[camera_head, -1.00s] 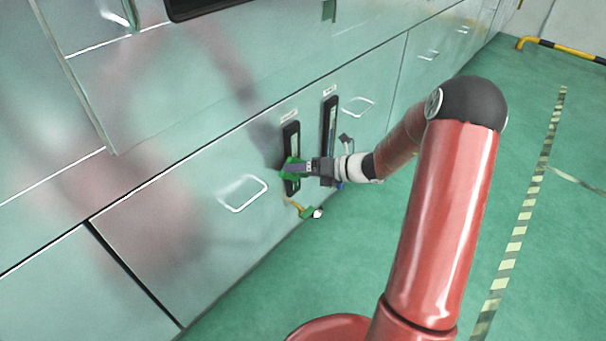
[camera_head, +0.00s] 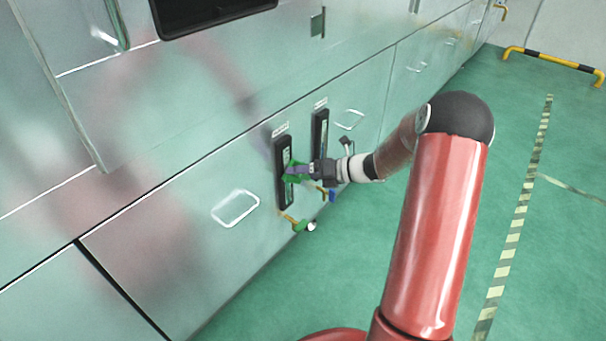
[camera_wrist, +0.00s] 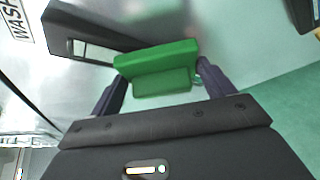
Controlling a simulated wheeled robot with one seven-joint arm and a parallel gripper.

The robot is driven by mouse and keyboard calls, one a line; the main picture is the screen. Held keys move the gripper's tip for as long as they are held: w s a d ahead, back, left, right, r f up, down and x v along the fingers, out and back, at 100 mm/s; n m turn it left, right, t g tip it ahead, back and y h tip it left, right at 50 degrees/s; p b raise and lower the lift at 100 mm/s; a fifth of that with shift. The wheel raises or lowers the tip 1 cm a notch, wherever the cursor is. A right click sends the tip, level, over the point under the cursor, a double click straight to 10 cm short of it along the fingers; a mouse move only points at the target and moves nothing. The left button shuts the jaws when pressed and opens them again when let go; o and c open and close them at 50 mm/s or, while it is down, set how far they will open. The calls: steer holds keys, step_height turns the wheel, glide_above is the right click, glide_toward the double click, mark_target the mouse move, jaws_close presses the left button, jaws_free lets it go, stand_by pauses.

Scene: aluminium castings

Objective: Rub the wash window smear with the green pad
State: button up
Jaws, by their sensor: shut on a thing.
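The green pad (camera_head: 291,174) is held between the two fingers of my gripper (camera_head: 300,170). In the wrist view the pad (camera_wrist: 155,56) sits squarely between the fingertips of my gripper (camera_wrist: 162,78). The wash window (camera_head: 281,191) is a tall dark-framed slot on the cabinet front, and the pad is in front of its middle, toward the right side. In the wrist view the window's frame (camera_wrist: 68,22) and pale glass run behind the pad's left end, under a "WASH" label. I cannot tell whether the pad touches the glass. No smear can be made out.
A second dark-framed window (camera_head: 320,128) stands just right. Below are a green valve with a yellow handle (camera_head: 298,223) and a blue fitting (camera_head: 331,195). A recessed handle (camera_head: 235,207) lies left. Green floor (camera_head: 560,230) is open at right.

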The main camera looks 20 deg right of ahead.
steer(key=s+d, duration=0.3)
steer(key=s, duration=0.2)
steer(key=shift+d, duration=0.25)
steer(key=shift+d, duration=0.1)
stand_by(0.3)
steer(key=shift+s+d, duration=0.8)
steer(key=shift+s, duration=0.35)
steer(key=s+a+f+b, duration=0.1)
steer(key=a+f+b, duration=0.3)
steer(key=f+b, duration=0.4)
steer(key=shift+w+a+f+b, duration=0.1)
steer(key=shift+w+a+b, duration=0.15)
steer(key=shift+w+a, duration=0.75)
steer(key=shift+w+a+b, duration=0.25)
steer(key=shift+w+a, duration=0.4)
steer(key=shift+w, duration=0.55)
